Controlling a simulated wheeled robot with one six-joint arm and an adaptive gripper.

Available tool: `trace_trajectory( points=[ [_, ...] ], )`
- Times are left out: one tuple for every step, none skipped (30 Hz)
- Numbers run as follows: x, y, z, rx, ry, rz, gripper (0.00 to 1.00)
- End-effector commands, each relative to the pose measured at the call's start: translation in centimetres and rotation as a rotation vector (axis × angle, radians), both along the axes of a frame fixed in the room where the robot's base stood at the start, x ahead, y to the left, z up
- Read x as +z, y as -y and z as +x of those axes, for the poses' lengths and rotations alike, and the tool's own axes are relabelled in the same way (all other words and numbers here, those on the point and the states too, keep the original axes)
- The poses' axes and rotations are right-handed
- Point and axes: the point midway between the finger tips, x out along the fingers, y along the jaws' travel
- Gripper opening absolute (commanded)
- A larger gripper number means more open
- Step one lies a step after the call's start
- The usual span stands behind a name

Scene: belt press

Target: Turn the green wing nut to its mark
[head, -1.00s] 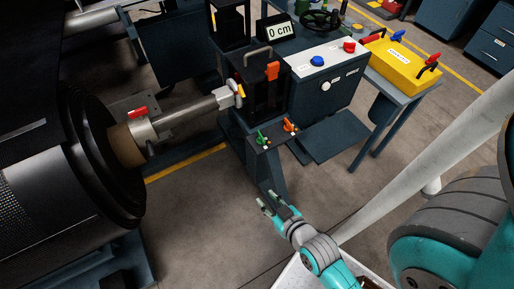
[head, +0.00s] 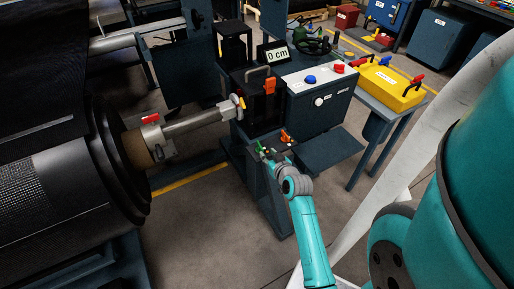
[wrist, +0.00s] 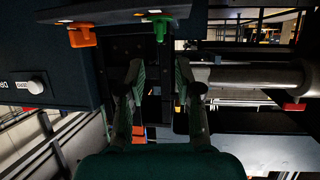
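The green wing nut (wrist: 159,27) shows in the wrist view at the top centre, on the edge of a dark plate. In the head view the green wing nut (head: 260,147) is small and partly covered by my gripper (head: 267,154). In the wrist view my gripper (wrist: 160,82) is open, its two fingers apart with nothing between them. The green nut lies beyond the fingertips, roughly in line with the gap, and appears not to be touched. The nut's mark is too small to make out.
An orange wing nut (head: 286,137) sits right of the green one on the same plate; it also shows in the wrist view (wrist: 82,37). A metal shaft (head: 200,122) and large roller (head: 60,170) stand left. A control box (head: 320,92) stands behind, right.

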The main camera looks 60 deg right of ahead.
Motion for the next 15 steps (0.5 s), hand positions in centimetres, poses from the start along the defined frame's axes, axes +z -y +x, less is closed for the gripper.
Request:
trace_trajectory(
  points=[
    [-0.1,0.4,0.6,0.001,0.000,-0.001,0.34],
    [-0.3,0.6,0.9,0.002,0.000,-0.002,0.34],
    [-0.6,1.0,1.4,0.003,0.001,-0.002,0.34],
    [-0.7,1.3,1.8,0.003,0.001,-0.002,0.34],
    [-0.9,1.7,2.2,0.003,0.002,-0.003,0.34],
    [-1.3,2.1,2.7,0.003,0.000,-0.001,0.34],
    [-1.4,2.4,3.1,0.003,0.001,-0.002,0.34],
    [-1.7,2.7,3.5,0.002,0.001,-0.001,0.34],
    [-1.9,3.1,3.9,0.002,0.001,-0.001,0.34],
    [-2.1,3.4,4.3,0.002,0.001,-0.001,0.34],
    [-2.3,3.7,4.7,0.002,0.001,-0.001,0.34],
    [-2.6,4.0,5.1,0.002,0.001,-0.001,0.34],
    [-2.7,4.3,5.4,0.002,0.001,-0.001,0.34],
    [-2.9,4.5,5.7,0.002,0.001,-0.001,0.34],
    [-3.1,4.8,6.0,0.002,0.001,-0.001,0.34]
  ],
)
